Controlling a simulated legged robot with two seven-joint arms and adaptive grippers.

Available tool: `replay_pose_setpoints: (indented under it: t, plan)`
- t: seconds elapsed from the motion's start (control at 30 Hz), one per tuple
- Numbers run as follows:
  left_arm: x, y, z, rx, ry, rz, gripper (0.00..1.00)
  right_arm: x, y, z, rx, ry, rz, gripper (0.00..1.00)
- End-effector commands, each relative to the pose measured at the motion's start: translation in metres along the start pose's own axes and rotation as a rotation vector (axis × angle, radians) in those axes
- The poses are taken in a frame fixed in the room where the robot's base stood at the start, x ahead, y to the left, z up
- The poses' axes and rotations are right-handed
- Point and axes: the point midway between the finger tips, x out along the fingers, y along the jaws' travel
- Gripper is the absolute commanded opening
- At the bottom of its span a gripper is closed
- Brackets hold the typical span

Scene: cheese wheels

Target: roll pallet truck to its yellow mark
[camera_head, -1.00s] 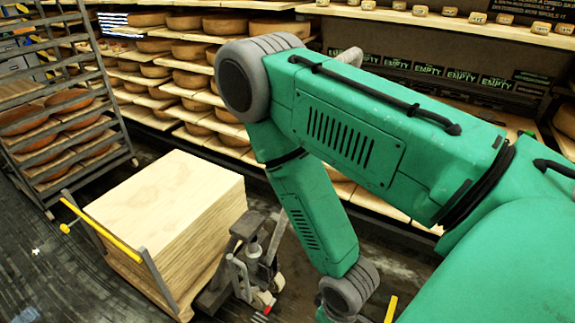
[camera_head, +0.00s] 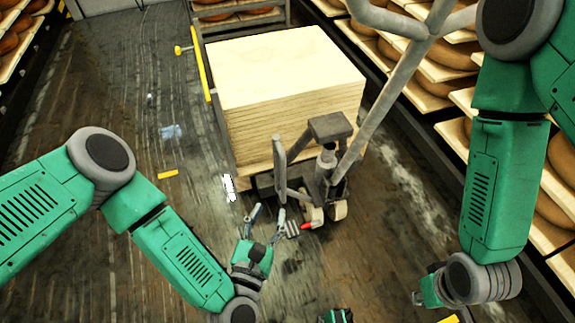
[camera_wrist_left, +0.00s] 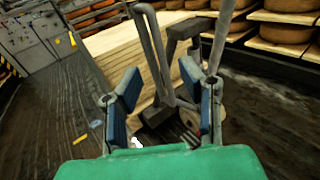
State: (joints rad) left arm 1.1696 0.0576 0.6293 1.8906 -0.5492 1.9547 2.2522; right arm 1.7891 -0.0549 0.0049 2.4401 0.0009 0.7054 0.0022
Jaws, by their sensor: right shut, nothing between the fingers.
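The pallet truck (camera_head: 327,165) stands on the floor, its grey tiller (camera_head: 385,85) leaning up to the right, and carries a tall stack of pale boards (camera_head: 290,70). My left gripper (camera_head: 268,214) is open and empty, low in front of the truck's wheels. In the left wrist view, the truck's uprights (camera_wrist_left: 154,55) show beyond its spread fingers (camera_wrist_left: 166,95); I see no grip on them. My right gripper (camera_head: 417,298) is shut and empty at the lower right, apart from the truck. A short yellow strip (camera_head: 167,174) lies on the floor left of the truck.
Shelves of cheese wheels (camera_head: 410,60) line the right side, and a rack (camera_head: 240,12) stands behind the stack. A yellow bar (camera_head: 201,75) is along the stack's left side. Another yellow strip (camera_head: 449,320) shows at the bottom edge. The floor (camera_head: 110,110) at left is mostly open.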

Motion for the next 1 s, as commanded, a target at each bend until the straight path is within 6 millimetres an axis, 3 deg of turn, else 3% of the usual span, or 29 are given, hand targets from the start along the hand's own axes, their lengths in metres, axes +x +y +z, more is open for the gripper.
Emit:
replay_pose_setpoints:
  t: [0.17, 0.5, 0.7, 1.0]
  plan:
    - [0.017, 0.003, 0.001, -0.025, -0.014, 0.010, 0.34, 0.004, 0.000, 0.001, 0.000, -0.001, 0.000, 0.00]
    - [0.089, 0.003, 0.000, -0.018, -0.013, 0.009, 0.34, 0.021, 0.000, 0.001, 0.000, -0.001, 0.000, 0.00]
    - [0.121, 0.002, 0.000, -0.018, -0.010, 0.006, 0.34, 0.029, 0.000, 0.002, 0.000, -0.001, 0.000, 0.00]
    - [0.138, 0.003, 0.001, -0.021, -0.008, 0.007, 0.34, 0.032, 0.000, 0.002, 0.001, -0.001, 0.000, 0.00]
